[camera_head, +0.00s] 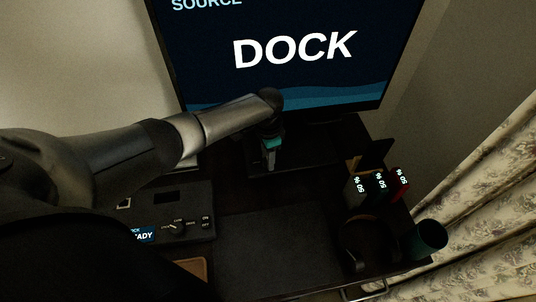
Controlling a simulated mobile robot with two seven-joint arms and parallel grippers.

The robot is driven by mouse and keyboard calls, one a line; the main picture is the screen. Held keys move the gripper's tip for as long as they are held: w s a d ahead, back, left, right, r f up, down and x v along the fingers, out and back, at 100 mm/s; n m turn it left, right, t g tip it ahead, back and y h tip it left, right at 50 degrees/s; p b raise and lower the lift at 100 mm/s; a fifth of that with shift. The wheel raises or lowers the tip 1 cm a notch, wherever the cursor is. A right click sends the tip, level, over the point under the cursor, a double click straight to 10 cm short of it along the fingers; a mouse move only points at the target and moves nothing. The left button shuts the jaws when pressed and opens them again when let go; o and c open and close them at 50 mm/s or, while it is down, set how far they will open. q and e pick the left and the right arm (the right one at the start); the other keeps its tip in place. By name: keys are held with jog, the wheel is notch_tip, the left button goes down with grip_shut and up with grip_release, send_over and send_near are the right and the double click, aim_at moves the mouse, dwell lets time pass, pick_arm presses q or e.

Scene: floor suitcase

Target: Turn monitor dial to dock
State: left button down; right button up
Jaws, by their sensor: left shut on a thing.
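The monitor (290,85) stands at the back of the desk, its screen reading "SOURCE" at the top and "DOCK" in large white letters. My left arm comes in from the left across the front of the monitor. My left gripper (269,158) points down at the monitor's dark base, below the lower screen edge. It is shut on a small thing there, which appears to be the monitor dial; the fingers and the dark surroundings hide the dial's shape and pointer. My right gripper is not in view.
A dark control box (178,212) with a small knob and a partly hidden "READY" display sits at left. Several devices showing "50 %" (379,184) stand at right, near a dark green cup (428,237). A dark mat (265,250) lies clear in front. A floral curtain (490,190) hangs at right.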

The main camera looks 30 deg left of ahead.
pick_arm(q)
jog(key=shift+m, duration=1.6)
jog(key=c, duration=0.5)
grip_release()
notch_tip(320, 180, up, 15)
jog(key=p, duration=0.4)
jog(key=shift+r+p, duration=0.15)
jog(key=shift+p, duration=0.15)
